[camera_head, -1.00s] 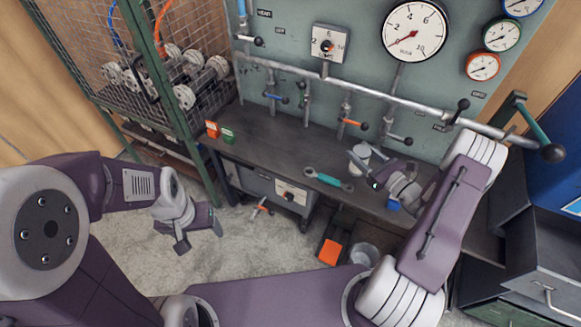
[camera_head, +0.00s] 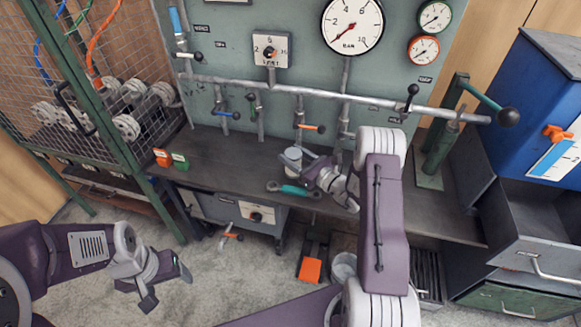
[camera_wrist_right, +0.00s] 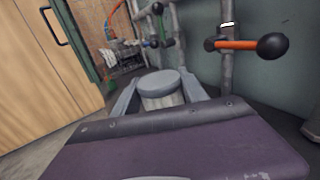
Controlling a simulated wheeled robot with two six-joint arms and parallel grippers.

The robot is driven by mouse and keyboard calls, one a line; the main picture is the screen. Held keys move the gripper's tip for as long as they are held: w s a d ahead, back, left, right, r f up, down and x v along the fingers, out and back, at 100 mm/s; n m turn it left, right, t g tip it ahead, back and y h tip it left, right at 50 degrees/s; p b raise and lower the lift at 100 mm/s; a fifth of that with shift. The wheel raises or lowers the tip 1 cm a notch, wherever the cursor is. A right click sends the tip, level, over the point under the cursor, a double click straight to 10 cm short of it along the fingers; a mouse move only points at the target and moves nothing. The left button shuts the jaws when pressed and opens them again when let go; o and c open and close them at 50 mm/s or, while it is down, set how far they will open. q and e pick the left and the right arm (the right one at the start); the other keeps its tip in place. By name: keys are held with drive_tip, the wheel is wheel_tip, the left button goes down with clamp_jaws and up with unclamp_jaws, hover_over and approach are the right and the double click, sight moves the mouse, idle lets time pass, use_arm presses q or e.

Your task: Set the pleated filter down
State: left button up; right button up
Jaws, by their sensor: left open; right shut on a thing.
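The pleated filter (camera_head: 292,159) is a small pale cylinder with a grey cap, over the workbench (camera_head: 225,158) in the head view. My right gripper (camera_head: 303,166) is shut on it from the right. In the right wrist view the filter (camera_wrist_right: 162,88) stands roughly upright between the two fingers, its grey cap up. Its lower part is hidden by my gripper body, so I cannot tell whether it touches the bench top. My left gripper (camera_head: 170,285) is open and empty, over the floor in front of the bench.
A teal-handled wrench (camera_head: 292,189) lies on the bench just in front of the filter. Orange (camera_head: 162,157) and green (camera_head: 180,161) blocks stand at the left end. Pipes with valve levers (camera_head: 310,127) run behind. The bench between blocks and filter is clear.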

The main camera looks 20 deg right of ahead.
drive_tip(key=shift+a+f, duration=0.1)
drive_tip(key=shift+a, duration=0.1)
wheel_tip(320, 180, down, 4)
drive_tip(key=shift+f+b, duration=0.1)
drive_tip(key=shift+b, duration=0.65)
drive_tip(key=shift+f, duration=0.1)
drive_tip(key=o, duration=1.4)
drive_tip(key=shift+o, duration=0.2)
drive_tip(key=shift+r, duration=0.2)
